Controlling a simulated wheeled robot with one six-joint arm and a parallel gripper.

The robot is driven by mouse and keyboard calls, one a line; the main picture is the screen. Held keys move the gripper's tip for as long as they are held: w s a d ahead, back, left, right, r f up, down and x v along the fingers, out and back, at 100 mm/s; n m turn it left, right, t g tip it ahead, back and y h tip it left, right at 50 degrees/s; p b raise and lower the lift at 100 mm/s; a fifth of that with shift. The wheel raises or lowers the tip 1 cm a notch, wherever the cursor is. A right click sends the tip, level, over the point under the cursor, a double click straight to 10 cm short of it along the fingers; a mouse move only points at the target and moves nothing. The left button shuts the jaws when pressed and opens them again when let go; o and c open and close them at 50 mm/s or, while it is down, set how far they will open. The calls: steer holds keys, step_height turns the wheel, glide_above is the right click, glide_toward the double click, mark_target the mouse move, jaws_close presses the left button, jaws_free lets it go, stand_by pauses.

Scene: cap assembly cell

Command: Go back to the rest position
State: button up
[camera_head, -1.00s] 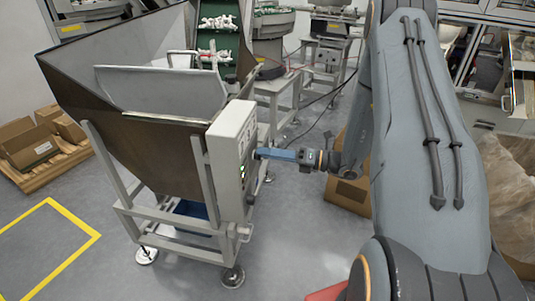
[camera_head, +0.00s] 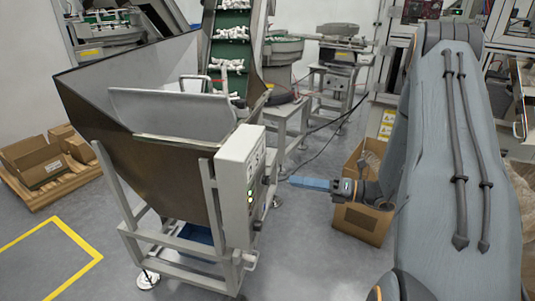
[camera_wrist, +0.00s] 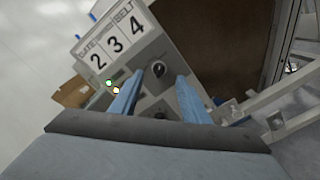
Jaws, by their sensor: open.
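My gripper (camera_head: 284,180) has blue fingers and points left toward the control box (camera_head: 240,180) on the side of the hopper. A gap of floor shows between its fingertips and the box in the head view. In the wrist view my gripper (camera_wrist: 170,80) is open, its two blue fingers apart with nothing between them. Behind them is the control box face (camera_wrist: 120,45), with a label reading 2, 3, 4, a dark round knob (camera_wrist: 158,68) and small lit lamps (camera_wrist: 112,87).
The steel hopper (camera_head: 150,165) stands on a grey frame at left. A green conveyor (camera_head: 230,50) rises behind it. An open cardboard box (camera_head: 362,222) stands below my wrist. More boxes (camera_head: 35,160) lie on a pallet at left. Grey floor is clear in front of the box.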

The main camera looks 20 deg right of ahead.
steer(key=shift+a, duration=0.1)
steer(key=s+a+r+n+g+h, duration=0.2)
steer(key=s+a+n+g+h, duration=0.2)
steer(key=s+a+n+g, duration=0.85)
steer(key=s+d+r+n+t+h, duration=0.1)
steer(key=s+n+h, duration=0.3)
steer(key=n, duration=0.6)
steer(key=s+d+r+n+t+h, duration=0.2)
steer(key=n+h, duration=0.5)
steer(key=n, duration=0.4)
steer(key=shift+s+d+r, duration=0.2)
steer(key=shift+s+r, duration=0.25)
steer(key=shift+s, duration=0.65)
stand_by(3.4)
